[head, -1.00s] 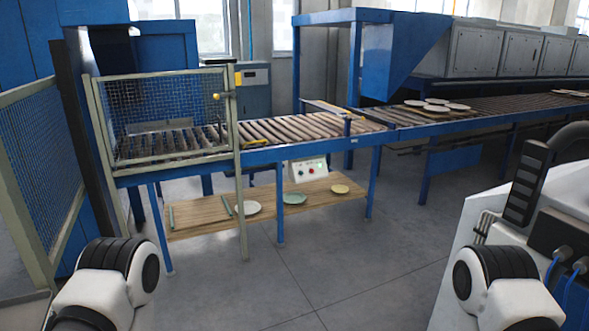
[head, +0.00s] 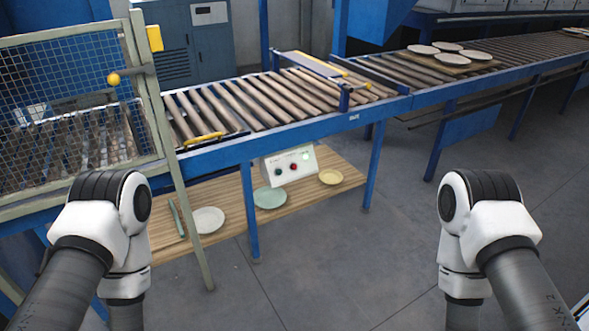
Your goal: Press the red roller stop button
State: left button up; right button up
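The red button (head: 293,167) is on the front of a small white control box (head: 290,166) mounted under the front rail of the roller conveyor. A dark button (head: 278,171) sits to its left and a pale green light or button (head: 306,156) to its upper right. My two arms come in at the lower left and lower right, bent downward. Neither gripper shows in the head view. Both visible arm parts are well apart from the control box.
The roller conveyor (head: 245,103) runs across the view, with a mesh guard (head: 65,75) at left. A wooden shelf (head: 237,207) below holds plates (head: 270,197). Several plates sit on a board (head: 440,62) at right. Grey floor (head: 340,265) between my arms is clear.

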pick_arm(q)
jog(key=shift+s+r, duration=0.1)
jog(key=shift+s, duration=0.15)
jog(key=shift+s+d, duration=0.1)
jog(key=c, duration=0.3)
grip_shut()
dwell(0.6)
